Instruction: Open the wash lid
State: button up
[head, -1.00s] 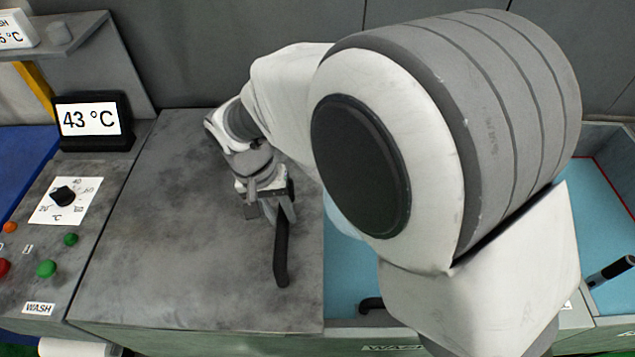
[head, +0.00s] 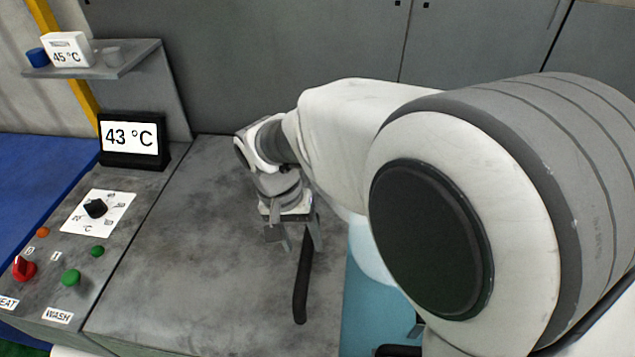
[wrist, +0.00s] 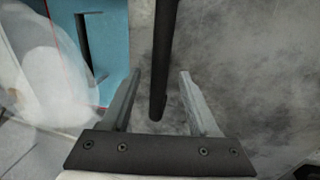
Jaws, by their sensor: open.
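The wash lid (head: 190,270) is a flat grey, stained panel next to the control panel, and it also fills the right of the wrist view (wrist: 250,60). It lies level, with a blue basin showing along its right edge. A dark bar handle (head: 301,290) runs along the lid near that edge. My gripper (head: 295,243) is over the far part of the handle, pointing down. In the wrist view the handle (wrist: 163,60) passes between my two open fingers (wrist: 159,78), with gaps visible on both sides. Part of the handle's far end is hidden by my gripper.
The control panel at left has a red knob (head: 24,268), a green button (head: 71,277) and a dial (head: 95,208). A 43 °C display (head: 132,138) stands behind it. A shelf (head: 95,62) and grey wall are at the back. The blue basin (head: 362,310) lies right.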

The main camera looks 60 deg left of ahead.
notch_tip(320, 180, up, 15)
jog(key=s+a, duration=0.2)
jog(key=shift+f, duration=0.2)
jog(key=shift+s, duration=0.1)
jog(key=w+d+r+m, duration=0.2)
jog(key=w+d+r, duration=0.3)
jog(key=w+d, duration=0.6)
jog(key=w+d+r+m+y, duration=0.1)
jog(key=w+d, duration=0.2)
jog(key=d, duration=0.3)
jog(key=w+d+r+m+t, duration=0.1)
jog(key=w+d, duration=0.2)
jog(key=d, duration=0.3)
jog(key=w+d+r+m+y, duration=0.1)
jog(key=w+d, duration=0.2)
jog(key=d, duration=0.4)
jog(key=s+d+f+m+t, duration=0.1)
jog(key=s+d+f+m, duration=0.1)
jog(key=d, duration=0.8)
jog(key=s+d+f+m+t, duration=0.1)
jog(key=s+d+m+t, duration=0.1)
jog(key=d, duration=0.9)
jog(key=shift+s+f+m+h, duration=0.3)
jog(key=shift+s+f, duration=0.1)
jog(key=shift+s, duration=0.45)
jog(key=shift+c, duration=0.2)
